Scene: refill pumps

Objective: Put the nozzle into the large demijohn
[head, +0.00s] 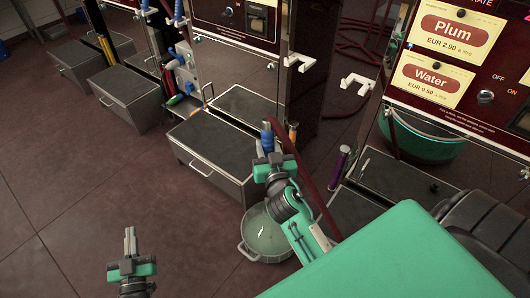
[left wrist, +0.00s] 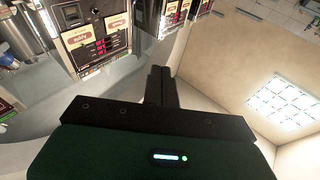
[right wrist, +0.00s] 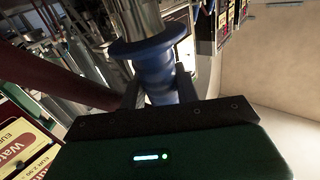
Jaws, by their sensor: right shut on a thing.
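My right gripper (head: 268,155) is shut on a blue nozzle (head: 267,137) in front of the middle pump. In the right wrist view the nozzle's blue grip (right wrist: 152,68) is between the fingers, with its metal part (right wrist: 135,18) beyond. A dark red hose (head: 305,170) runs close beside my right gripper. My left gripper (head: 130,240) is shut and empty above the floor at lower left; its fingers (left wrist: 160,84) are together in the left wrist view. I cannot make out a large demijohn in any view.
A round handled pan (head: 264,238) stands on the floor below my right arm. Grey metal boxes (head: 205,150) stand before the pumps. An orange nozzle (head: 293,132) and a purple nozzle (head: 340,165) are nearby. Open floor (head: 60,200) lies at left.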

